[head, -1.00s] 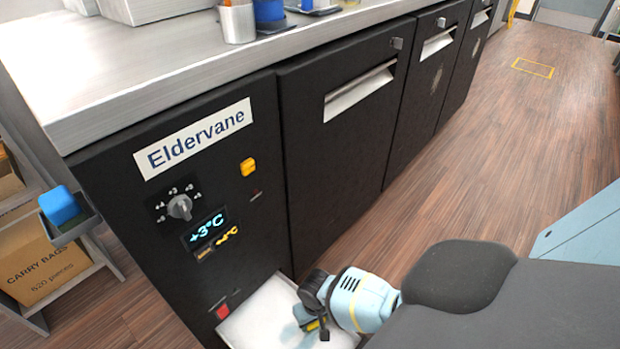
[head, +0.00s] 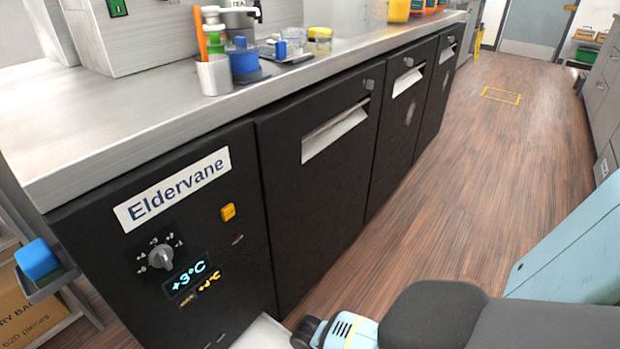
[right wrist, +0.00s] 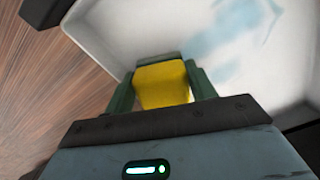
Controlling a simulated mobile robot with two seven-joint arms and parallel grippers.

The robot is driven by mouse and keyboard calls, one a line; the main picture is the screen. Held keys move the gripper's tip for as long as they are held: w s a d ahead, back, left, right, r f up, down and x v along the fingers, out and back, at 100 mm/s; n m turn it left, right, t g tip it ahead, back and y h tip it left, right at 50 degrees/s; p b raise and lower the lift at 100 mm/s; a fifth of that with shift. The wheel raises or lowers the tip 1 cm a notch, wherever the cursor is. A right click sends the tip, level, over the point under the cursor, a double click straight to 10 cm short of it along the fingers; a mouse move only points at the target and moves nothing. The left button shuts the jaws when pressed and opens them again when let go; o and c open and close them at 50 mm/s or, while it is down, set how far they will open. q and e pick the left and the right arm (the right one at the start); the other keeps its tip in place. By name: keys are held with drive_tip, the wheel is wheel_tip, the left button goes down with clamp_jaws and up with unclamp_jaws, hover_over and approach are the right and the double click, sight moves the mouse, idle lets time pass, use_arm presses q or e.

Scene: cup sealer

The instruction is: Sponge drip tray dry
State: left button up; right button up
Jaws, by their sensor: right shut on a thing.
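The white drip tray (head: 263,335) sticks out at the foot of the black Eldervane cabinet, mostly cut off by the lower edge of the head view. In the right wrist view the tray (right wrist: 275,75) shows its pale inside with a light blue wet patch (right wrist: 228,30). My right gripper (right wrist: 161,78) is shut on a yellow sponge (right wrist: 162,88), held over or in the tray near its edge. I cannot tell whether the sponge touches the tray floor. My right gripper's fingers are out of the head view. My left gripper is in neither view.
The black cabinet (head: 170,270) with its dial stands beside the tray, under a steel counter (head: 130,120) carrying cups and a blue-lidded jar. A shelf with a blue block (head: 37,260) is at left. Wooden floor (head: 450,170) is open to the right.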

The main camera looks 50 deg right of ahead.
drive_tip(key=shift+a, duration=1.5)
drive_tip(key=shift+a, duration=0.15)
drive_tip(key=shift+s+a+f+p, duration=0.15)
drive_tip(key=shift+a+p, duration=0.25)
drive_tip(key=shift+a, duration=1.15)
drive_tip(key=shift+a, duration=0.1)
drive_tip(key=shift+s+a, duration=0.15)
drive_tip(key=shift+a, duration=1.45)
